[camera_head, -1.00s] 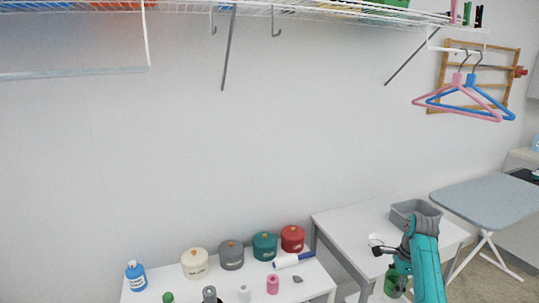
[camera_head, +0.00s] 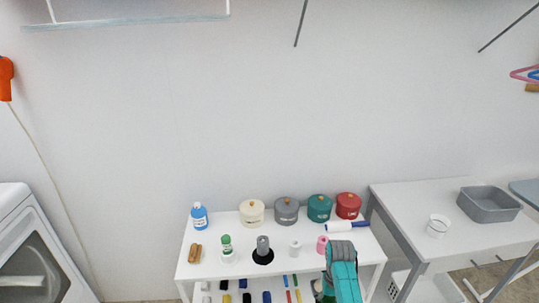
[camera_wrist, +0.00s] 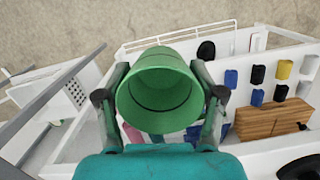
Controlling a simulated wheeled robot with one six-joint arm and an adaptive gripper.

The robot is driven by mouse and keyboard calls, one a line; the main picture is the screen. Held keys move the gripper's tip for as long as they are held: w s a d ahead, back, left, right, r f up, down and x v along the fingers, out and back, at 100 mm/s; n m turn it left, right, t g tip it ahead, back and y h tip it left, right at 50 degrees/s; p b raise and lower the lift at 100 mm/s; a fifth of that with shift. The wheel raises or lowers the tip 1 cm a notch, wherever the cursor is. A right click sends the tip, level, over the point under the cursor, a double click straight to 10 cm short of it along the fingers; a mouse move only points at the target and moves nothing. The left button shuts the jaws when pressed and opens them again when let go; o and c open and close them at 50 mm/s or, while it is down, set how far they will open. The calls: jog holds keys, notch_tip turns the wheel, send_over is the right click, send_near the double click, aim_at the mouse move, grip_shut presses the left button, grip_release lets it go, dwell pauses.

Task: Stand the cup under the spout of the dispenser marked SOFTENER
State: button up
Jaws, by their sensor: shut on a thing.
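A green cup (camera_wrist: 160,90) is held between the two fingers of my gripper (camera_wrist: 160,98) in the wrist view, its open mouth facing the camera and empty. In the head view the green cup (camera_head: 318,288) shows only in part beside my teal arm, in front of the white shelf unit. I cannot make out a dispenser with a spout or a SOFTENER mark. Lidded pots in cream (camera_head: 252,212), grey (camera_head: 286,210), teal (camera_head: 319,208) and red (camera_head: 348,205) stand along the back of the unit; their lettering is too small to read.
The white shelf unit (camera_head: 222,268) also bears a blue bottle (camera_head: 199,216), a green-capped bottle (camera_head: 227,248), a grey item (camera_head: 263,249), pink thread (camera_head: 322,244) and a lint roller (camera_head: 346,227). A white table right holds a white cup (camera_head: 437,225) and grey bin (camera_head: 489,204).

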jog(key=shift+s+a+f+n, duration=0.25)
jog(key=shift+a+n, duration=0.15)
jog(key=shift+a, duration=0.1)
jog(key=shift+s+a+f, duration=0.15)
jog(key=shift+s, duration=0.05)
jog(key=s+f, duration=0.3)
jog(key=s, duration=0.7)
jog(key=shift+f, duration=0.35)
